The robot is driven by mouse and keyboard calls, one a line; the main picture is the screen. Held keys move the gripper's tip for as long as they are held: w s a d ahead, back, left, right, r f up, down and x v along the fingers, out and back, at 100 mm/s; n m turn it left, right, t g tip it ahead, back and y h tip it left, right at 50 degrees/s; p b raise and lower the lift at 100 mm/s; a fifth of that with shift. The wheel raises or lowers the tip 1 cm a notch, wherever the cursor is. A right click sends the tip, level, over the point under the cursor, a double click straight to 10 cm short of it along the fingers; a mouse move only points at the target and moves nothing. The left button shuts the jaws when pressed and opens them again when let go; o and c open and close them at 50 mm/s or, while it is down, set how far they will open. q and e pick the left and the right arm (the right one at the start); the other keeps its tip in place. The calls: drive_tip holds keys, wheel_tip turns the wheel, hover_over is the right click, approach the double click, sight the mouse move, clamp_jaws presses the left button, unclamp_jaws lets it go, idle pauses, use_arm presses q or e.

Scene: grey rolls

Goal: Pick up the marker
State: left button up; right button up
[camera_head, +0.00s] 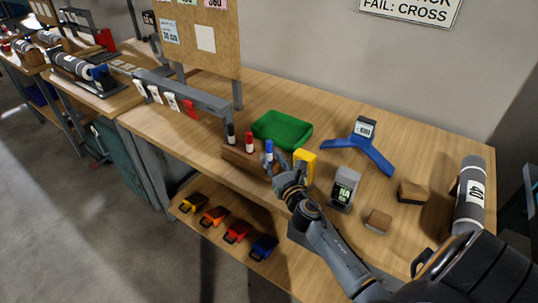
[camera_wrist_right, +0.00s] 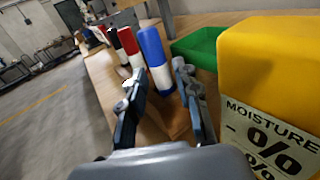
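Three markers stand upright in a wooden block (camera_head: 240,156) on the bench: a black one (camera_head: 231,133), a red one (camera_head: 249,141) and a blue one (camera_head: 269,147). The right wrist view also shows the black marker (camera_wrist_right: 115,40), the red marker (camera_wrist_right: 130,46) and the blue marker (camera_wrist_right: 153,48). My right gripper (camera_head: 275,164) is open at the blue marker. In the right wrist view its fingertips (camera_wrist_right: 160,86) lie on either side of the marker's white lower part; contact is not clear. My left gripper is out of view.
A yellow moisture meter (camera_head: 305,164) stands close to the right of my right gripper. A green tray (camera_head: 282,129) lies behind the markers. A grey meter (camera_head: 343,187), blue stand (camera_head: 360,144) and grey roll (camera_head: 470,195) are farther right.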

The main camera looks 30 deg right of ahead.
drive_tip(key=shift+w, duration=0.3)
drive_tip(key=shift+s, duration=0.1)
clamp_jaws()
drive_tip(key=shift+r, duration=0.1)
wheel_tip(320, 180, up, 10)
drive_tip(key=p, duration=0.4)
drive_tip(key=shift+p, duration=0.3)
